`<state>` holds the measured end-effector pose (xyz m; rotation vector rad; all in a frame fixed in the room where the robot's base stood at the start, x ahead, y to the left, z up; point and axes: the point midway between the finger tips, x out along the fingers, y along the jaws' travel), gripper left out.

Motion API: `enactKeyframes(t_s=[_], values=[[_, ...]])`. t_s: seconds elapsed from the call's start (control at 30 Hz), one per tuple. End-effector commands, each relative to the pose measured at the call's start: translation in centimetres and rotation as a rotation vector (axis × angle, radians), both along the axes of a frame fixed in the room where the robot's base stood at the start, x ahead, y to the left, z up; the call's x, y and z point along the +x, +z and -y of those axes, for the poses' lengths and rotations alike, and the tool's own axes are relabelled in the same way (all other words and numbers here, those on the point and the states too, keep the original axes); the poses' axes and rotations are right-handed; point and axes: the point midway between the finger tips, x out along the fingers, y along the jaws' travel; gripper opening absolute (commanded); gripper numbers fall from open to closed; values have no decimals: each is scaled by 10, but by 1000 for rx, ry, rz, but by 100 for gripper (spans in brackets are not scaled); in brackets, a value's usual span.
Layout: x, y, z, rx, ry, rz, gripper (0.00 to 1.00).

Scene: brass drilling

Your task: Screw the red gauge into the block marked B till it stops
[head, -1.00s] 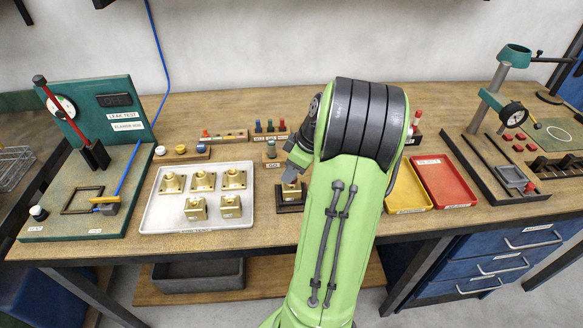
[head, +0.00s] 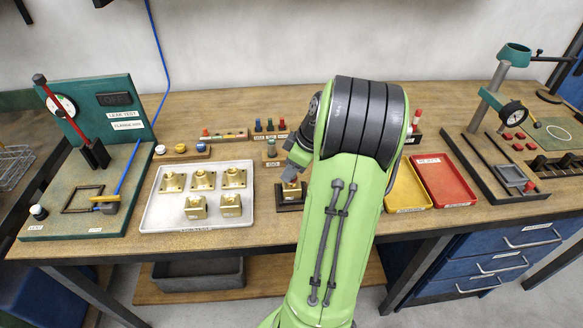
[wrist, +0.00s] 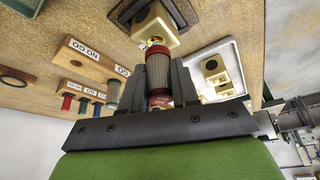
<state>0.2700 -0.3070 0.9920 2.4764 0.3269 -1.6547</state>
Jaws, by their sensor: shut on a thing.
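My gripper (wrist: 160,88) is shut on the red gauge (wrist: 158,72), a grey knurled cylinder with red bands at both ends. The gauge's brass-coloured tip meets the hole in the face of a brass block (wrist: 160,32); how deep it sits I cannot tell. In the head view the block (head: 291,191) sits in a dark square holder (head: 290,206), with my gripper (head: 296,173) right above it. The gauge is hidden there behind my gripper and arm. I cannot read a letter B on the block.
A pale tray (head: 158,212) with several brass blocks stands to the left. Gauge racks (head: 268,137) stand behind. A yellow tray (head: 408,190) and a red tray (head: 447,183) lie to the right. A green leak-test stand (head: 115,120) is at far left.

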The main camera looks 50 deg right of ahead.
Motion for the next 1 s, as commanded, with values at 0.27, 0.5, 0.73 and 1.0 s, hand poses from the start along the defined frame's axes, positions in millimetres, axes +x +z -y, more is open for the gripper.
enactKeyframes(t_s=[0.27,0.5,0.73,1.0], values=[[0,-5,0,0,1,0,0],[0,-6,0,0,1,0,0],[0,-6,0,0,0,0,0],[0,-8,0,0,0,0,0]])
